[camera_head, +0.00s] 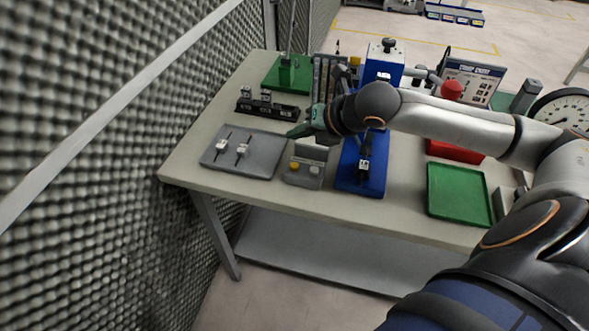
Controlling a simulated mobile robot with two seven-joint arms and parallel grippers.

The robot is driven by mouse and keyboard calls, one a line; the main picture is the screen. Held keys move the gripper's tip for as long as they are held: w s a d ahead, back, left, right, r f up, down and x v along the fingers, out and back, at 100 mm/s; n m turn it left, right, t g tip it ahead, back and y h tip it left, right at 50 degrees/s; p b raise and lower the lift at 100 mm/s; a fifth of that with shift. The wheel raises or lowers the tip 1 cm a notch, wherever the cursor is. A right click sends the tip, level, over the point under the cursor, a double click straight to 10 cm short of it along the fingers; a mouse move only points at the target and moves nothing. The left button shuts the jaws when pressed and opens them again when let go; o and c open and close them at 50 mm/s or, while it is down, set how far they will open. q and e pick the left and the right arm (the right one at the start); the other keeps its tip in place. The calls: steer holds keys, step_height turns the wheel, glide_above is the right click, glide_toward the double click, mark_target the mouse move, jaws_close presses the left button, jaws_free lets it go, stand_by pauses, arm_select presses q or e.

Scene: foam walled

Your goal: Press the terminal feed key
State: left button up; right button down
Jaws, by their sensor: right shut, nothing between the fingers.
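A small grey control box (304,178) stands near the table's front edge. It carries a yellow round key (294,166) on its left and a pale grey key (314,170) on its right; I cannot read which is the terminal feed key. My right arm comes in from the right. My right gripper (297,134) is shut and empty, pointing left, above and behind the box and apart from the keys. My left gripper is out of view.
A grey tray (262,160) with two slotted sliders lies left of the box. A blue fixture (347,181) stands right of it. A green tray (457,208) and red bin (440,150) are farther right. A foam wall (90,120) rises on the left.

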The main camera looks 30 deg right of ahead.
steer(key=b, duration=0.5)
glide_above(295, 167)
steer(key=f, duration=0.4)
steer(key=shift+s+d+f, duration=0.15)
steer(key=shift+s+f, duration=0.05)
steer(key=shift+s, duration=0.15)
steer(key=shift+f, duration=0.3)
steer(key=shift+f+b, duration=0.35)
steer(key=shift+f, duration=0.5)
steer(key=shift+f, duration=0.15)
steer(key=shift+f, duration=0.3)
